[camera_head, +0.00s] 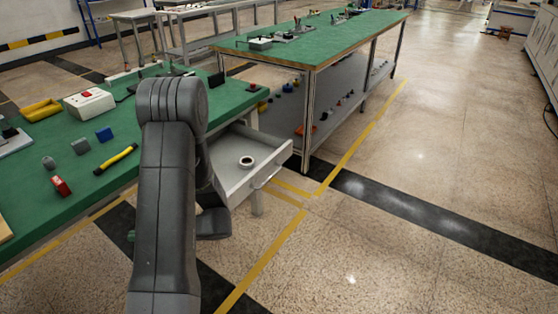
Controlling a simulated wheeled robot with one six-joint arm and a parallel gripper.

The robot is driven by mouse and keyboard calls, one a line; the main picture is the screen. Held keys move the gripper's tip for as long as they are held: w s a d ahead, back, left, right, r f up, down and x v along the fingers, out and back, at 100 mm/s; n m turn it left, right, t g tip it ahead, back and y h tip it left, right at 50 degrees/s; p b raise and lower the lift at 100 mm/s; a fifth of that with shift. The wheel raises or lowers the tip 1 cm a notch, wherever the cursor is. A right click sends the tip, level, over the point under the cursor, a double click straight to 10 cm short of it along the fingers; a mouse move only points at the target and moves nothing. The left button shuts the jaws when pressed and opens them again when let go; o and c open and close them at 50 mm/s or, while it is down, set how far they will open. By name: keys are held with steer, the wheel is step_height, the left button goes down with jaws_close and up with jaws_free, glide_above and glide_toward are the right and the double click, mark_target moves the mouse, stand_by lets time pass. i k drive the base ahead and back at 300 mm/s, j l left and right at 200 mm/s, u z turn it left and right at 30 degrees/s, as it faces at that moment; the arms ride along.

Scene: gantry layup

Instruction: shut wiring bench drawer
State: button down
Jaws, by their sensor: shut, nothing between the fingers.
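The wiring bench (95,210) has a green top and stands on the left. Its grey drawer (238,180) is pulled open at the bench's right end, with a handle (266,178) on its front panel. A small ring-shaped item (246,162) lies inside the drawer. My arm rises in front of the bench and hides the drawer's left part. Dark wrist parts of mine show just left of and below the drawer front. My gripper's fingers are hidden behind my arm, so I cannot tell whether they touch the drawer.
On the bench top are a white box with a red button (89,102), a yellow item (40,109), a yellow-black tool (116,159) and small blocks. A second green bench (330,38) with a lower shelf stands behind the drawer. The floor to the right is clear.

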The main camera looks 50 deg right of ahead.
mark_target(226, 146)
steer(key=l+z, duration=0.15)
steer(key=z, duration=0.35)
steer(key=l+z, duration=0.1)
steer(key=z, duration=0.35)
steer(key=i+l+z, duration=0.1)
steer(key=z, duration=0.4)
steer(key=i+l, duration=0.45)
steer(key=l+z, duration=0.05)
steer(key=l, duration=0.05)
